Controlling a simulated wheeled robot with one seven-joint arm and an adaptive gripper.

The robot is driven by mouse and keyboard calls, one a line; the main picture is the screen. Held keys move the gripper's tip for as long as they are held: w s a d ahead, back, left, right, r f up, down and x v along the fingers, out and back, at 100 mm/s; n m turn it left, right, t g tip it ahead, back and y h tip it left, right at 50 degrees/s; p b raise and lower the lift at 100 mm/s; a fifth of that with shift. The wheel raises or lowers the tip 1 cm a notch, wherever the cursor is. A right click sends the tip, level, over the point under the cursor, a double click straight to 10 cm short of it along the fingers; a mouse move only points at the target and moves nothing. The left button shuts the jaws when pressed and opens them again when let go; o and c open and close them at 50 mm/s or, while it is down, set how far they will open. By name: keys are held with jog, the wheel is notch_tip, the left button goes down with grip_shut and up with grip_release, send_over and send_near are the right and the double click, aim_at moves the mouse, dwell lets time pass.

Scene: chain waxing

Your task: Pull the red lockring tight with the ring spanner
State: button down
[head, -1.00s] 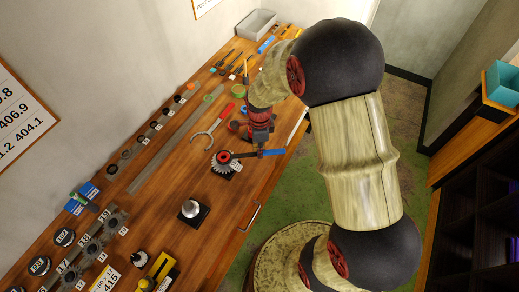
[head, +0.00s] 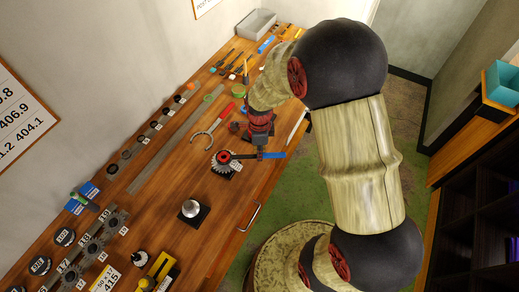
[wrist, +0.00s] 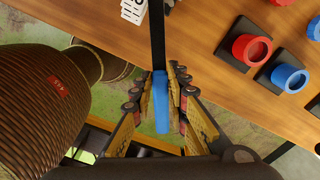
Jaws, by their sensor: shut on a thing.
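The red lockring (head: 222,158) sits on a toothed sprocket (head: 218,168) on the wooden bench. The ring spanner's black shaft (head: 243,157) runs right from the lockring, its ring end at or over it; exact seating is too small to tell. Its blue handle (head: 274,155) points toward the bench's front edge. My gripper (head: 261,152) is shut on the spanner near the handle. In the wrist view, my gripper's fingers (wrist: 159,82) flank the blue handle (wrist: 161,105), and the black shaft (wrist: 158,38) runs up out of frame.
A red-handled hooked tool (head: 212,127) lies behind the sprocket. A silver knob on a black base (head: 190,208) stands in front-left. Red (wrist: 250,49) and blue (wrist: 289,77) rings on dark bases show in the wrist view. Bare bench lies between sprocket and knob.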

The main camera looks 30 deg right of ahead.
jog(key=shift+s+a+m, duration=0.15)
jog(key=shift+s+m, duration=0.25)
jog(key=shift+s+a+m, duration=0.55)
jog(key=shift+s+m, duration=0.25)
jog(key=shift+s, duration=0.1)
jog(key=shift+s+a+m+p, duration=0.35)
jog(key=shift+s+a+m, duration=0.35)
jog(key=shift+m, duration=0.2)
jog(key=shift+s, duration=0.15)
jog(key=shift+s+a+m, duration=0.6)
jog(key=shift+a+m, duration=0.1)
jog(key=shift+m, duration=0.2)
